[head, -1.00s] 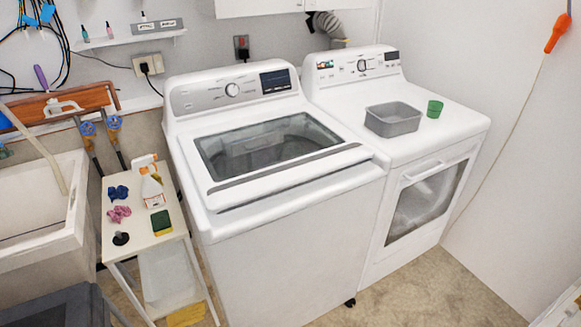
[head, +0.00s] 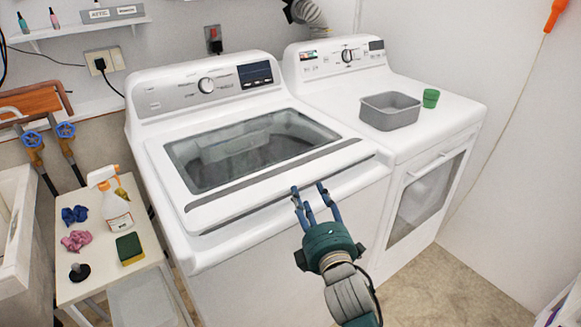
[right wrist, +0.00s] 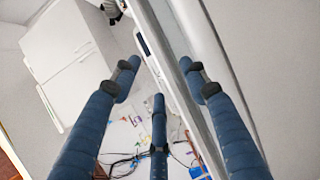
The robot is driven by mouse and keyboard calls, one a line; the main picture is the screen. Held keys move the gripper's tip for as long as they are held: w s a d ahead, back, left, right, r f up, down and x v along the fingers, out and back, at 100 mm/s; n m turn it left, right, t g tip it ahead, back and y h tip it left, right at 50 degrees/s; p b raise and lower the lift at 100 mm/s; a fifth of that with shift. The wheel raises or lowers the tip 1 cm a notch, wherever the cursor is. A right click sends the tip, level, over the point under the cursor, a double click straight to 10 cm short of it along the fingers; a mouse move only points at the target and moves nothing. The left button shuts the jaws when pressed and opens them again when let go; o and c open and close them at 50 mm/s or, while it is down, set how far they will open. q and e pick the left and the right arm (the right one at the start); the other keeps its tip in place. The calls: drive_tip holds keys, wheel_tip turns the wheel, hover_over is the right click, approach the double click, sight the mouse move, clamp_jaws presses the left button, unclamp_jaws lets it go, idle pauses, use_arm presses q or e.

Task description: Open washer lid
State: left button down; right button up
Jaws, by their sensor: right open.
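The washer (head: 240,255) is the white top loader at the centre of the head view. Its lid (head: 255,150) is down, with a dark glass window and a grey strip along the front. My right gripper (head: 314,192) is open and empty just in front of the lid's front edge, towards its right half. In the right wrist view the open fingers (right wrist: 158,90) spread apart, with a white and grey edge beside the right one. I cannot tell whether a finger touches it. My left gripper is not in view.
A white dryer (head: 440,125) stands right of the washer, with a grey bin (head: 390,112) and a green cup (head: 431,98) on top. A small side table (head: 98,285) holds a spray bottle (head: 116,205) and sponge (head: 130,248) at left. Floor shows at lower right.

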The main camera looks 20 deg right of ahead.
sight(297, 168)
drive_tip(key=shift+w+f, duration=0.1)
drive_tip(key=shift+w, duration=0.35)
drive_tip(key=w, duration=1.1)
drive_tip(key=shift+w+d+p, duration=0.1)
drive_tip(key=shift+d+p, duration=0.1)
drive_tip(key=shift+p, duration=0.15)
clamp_jaws()
drive_tip(key=shift+r, duration=0.2)
